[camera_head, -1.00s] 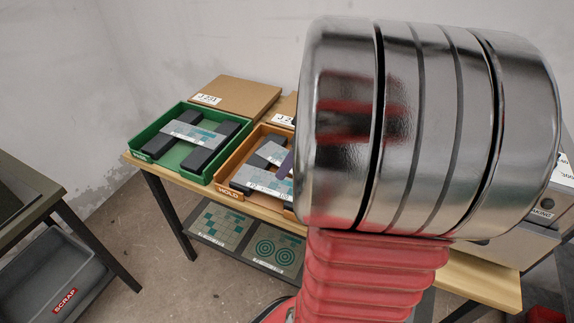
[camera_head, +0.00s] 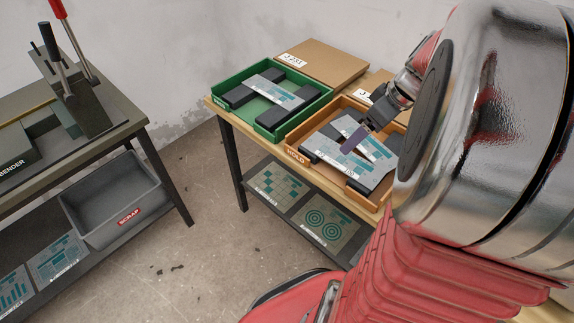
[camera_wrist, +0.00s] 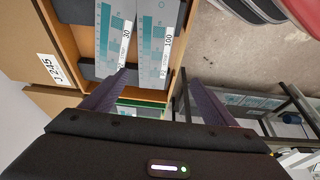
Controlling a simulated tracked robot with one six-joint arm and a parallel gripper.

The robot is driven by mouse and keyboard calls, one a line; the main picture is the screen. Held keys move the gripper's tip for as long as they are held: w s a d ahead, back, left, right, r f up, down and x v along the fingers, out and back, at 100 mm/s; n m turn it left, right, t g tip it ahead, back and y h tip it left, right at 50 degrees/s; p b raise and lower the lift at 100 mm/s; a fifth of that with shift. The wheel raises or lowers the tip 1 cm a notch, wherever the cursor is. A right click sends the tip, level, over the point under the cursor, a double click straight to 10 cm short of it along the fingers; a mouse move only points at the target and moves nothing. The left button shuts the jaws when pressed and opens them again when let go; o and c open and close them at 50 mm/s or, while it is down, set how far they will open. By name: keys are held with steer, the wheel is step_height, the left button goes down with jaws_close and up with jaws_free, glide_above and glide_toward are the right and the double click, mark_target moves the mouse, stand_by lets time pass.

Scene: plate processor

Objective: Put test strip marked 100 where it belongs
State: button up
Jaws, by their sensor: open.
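The test strip marked 100 (camera_wrist: 156,45) lies in the orange HOLD tray (camera_head: 296,155), beside a strip marked 30 (camera_wrist: 110,42). Both are grey with teal blocks and rest across dark bars. In the head view the two strips lie together in that tray, partly hidden by my gripper (camera_head: 351,143). My gripper is open and empty above the tray. In the wrist view its two purple fingers (camera_wrist: 154,76) appear on either side of the 100 strip's labelled end. I cannot tell how high above it they are.
A green tray (camera_head: 262,121) with one strip on dark bars stands left of the HOLD tray. Cardboard boxes (camera_head: 322,60) lie behind. Pattern plates (camera_head: 277,184) lie on the shelf below. A bench with a bender (camera_head: 22,150) and a grey SCRAP bin (camera_head: 112,200) stands left, across open floor.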

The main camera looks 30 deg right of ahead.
steer(key=s+a+r+m, duration=0.2)
steer(key=s+a, duration=0.1)
steer(key=a, duration=1)
steer(key=s+a+r+m+t+h, duration=0.1)
steer(key=s+a+r, duration=0.1)
steer(key=a, duration=1.1)
steer(key=shift+s+a+r+m, duration=0.15)
steer(key=shift+s+r+m, duration=0.25)
steer(key=shift+r, duration=0.4)
